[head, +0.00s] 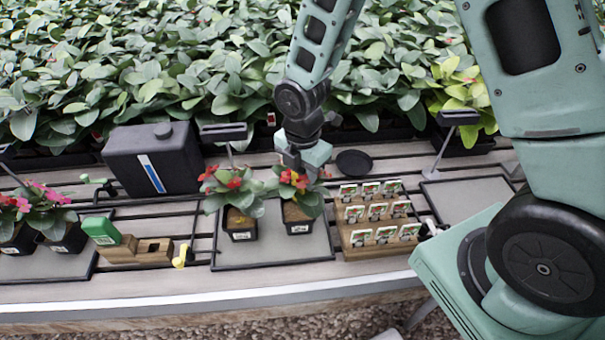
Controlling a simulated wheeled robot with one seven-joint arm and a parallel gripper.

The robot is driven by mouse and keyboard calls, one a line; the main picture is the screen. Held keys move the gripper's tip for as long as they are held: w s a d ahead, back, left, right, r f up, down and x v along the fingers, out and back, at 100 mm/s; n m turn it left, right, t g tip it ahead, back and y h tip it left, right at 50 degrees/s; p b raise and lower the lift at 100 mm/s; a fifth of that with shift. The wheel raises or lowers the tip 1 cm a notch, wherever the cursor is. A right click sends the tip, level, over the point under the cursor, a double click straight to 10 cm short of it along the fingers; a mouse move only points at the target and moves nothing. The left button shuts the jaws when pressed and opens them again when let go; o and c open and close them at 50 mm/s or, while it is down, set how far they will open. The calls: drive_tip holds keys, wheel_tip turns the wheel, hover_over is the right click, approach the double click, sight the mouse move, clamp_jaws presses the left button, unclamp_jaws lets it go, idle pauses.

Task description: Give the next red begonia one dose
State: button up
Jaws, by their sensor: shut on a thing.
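Two red begonias in black pots with white labels stand side by side on a grey tray (285,258). The left red begonia (240,205) has red flowers and green leaves. My gripper (298,172) points down at the top of the right red begonia (300,212), over its flowers. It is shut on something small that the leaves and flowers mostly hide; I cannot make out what. Some yellow shows by the fingertips. A wooden block (150,250) at the left holds a green item (102,232) and has an empty-looking slot. A yellow item (182,256) is at its right end.
A black canister (152,160) with a blue and white stripe stands behind. Pink-flowered plants (45,215) are at the far left. A wooden rack of small cards (378,240) stands right of the begonias. A bare grey tray (465,198) and a round black dish (354,163) are also there.

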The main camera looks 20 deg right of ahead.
drive_tip(key=shift+f, duration=0.6)
idle(1.6)
drive_tip(key=shift+r, duration=0.1)
wheel_tip(320, 180, up, 7)
drive_tip(key=p, duration=0.6)
